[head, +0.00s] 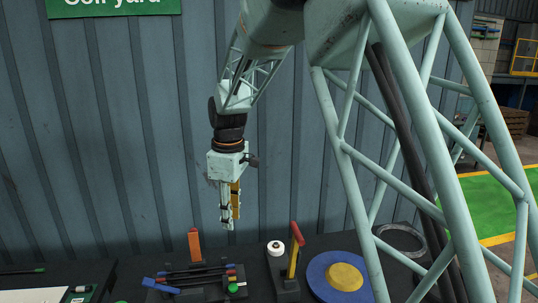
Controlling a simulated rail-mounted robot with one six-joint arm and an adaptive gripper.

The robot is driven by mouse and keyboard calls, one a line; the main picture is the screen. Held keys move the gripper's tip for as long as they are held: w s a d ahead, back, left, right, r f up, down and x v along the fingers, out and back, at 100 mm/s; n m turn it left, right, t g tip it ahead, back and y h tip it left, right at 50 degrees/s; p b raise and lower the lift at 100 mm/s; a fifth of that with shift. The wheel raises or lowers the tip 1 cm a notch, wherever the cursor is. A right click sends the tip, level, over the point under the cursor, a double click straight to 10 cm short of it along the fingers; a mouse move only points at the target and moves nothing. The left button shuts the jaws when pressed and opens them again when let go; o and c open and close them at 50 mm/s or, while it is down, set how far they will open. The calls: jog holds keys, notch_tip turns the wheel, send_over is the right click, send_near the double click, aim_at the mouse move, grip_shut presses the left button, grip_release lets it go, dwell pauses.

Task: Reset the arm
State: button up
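My arm hangs down in front of the corrugated wall in the head view. My gripper (230,224) points straight down above the dark bench (262,246), clear of everything on it. Its pale and yellow-sided fingers appear close together, with nothing seen between them. From this angle I cannot tell whether they are open or shut.
On the bench are a blue disc (320,278) with a yellow centre, a red-handled upright lever (297,236), a white roll (275,247), an orange block (194,245), a rack of dark rods (195,273) and a grey ring (400,237). The wall (100,130) stands close behind.

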jog(key=s+d+r+m+b, duration=0.1)
jog(key=s+d+r+m, duration=0.1)
jog(key=s+d+r, duration=0.35)
jog(key=s+d+r+m+t+b, duration=0.1)
jog(key=s+d+r+m+b, duration=0.15)
jog(key=s+d, duration=0.6)
jog(key=s+d+r+m+b, duration=0.1)
jog(key=s+d+r+m, duration=0.2)
jog(key=s+d+r, duration=0.3)
jog(key=s+d+f+m+b, duration=0.1)
jog(key=s+d, duration=0.3)
jog(key=s, duration=0.5)
jog(key=s+d+f+m+t+b, duration=0.1)
jog(key=s+d+f+m, duration=0.2)
jog(key=s, duration=0.6)
jog(key=s+d+f+m+t+b, duration=0.1)
jog(key=s+d+f+m+b, duration=0.1)
jog(key=s+d, duration=0.4)
jog(key=s+f+m, duration=0.1)
jog(key=s, duration=0.2)
jog(key=shift+s+m, duration=0.35)
jog(key=shift+s, duration=0.05)
jog(key=shift+o, duration=1.1)
